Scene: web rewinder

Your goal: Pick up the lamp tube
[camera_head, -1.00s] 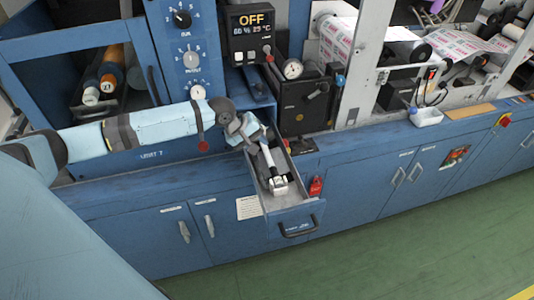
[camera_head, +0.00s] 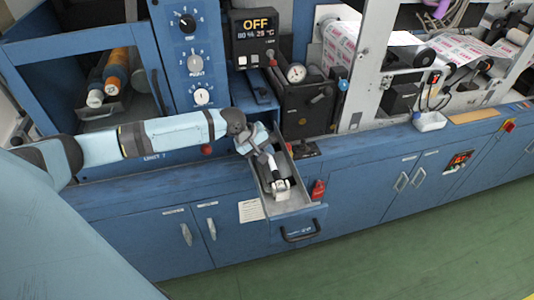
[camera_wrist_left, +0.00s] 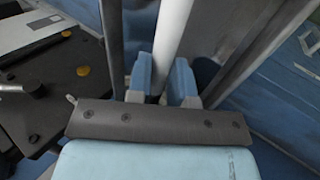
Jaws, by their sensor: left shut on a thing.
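The lamp tube (camera_head: 268,166) is a white tube with a pale end piece (camera_head: 281,188), lying lengthwise in the open drawer (camera_head: 303,204). My left gripper (camera_head: 265,152) reaches into the back part of the drawer over the tube. In the left wrist view, the blue fingers of my left gripper (camera_wrist_left: 162,82) stand on either side of the white tube (camera_wrist_left: 174,32) and are shut on it. In the head view, the fingertips are small and partly hidden by the wrist. I cannot tell whether the tube touches the drawer floor. My right gripper is not in view.
The drawer walls stand close on both sides of the tube. A black box with a gauge (camera_head: 296,73) stands behind the drawer.

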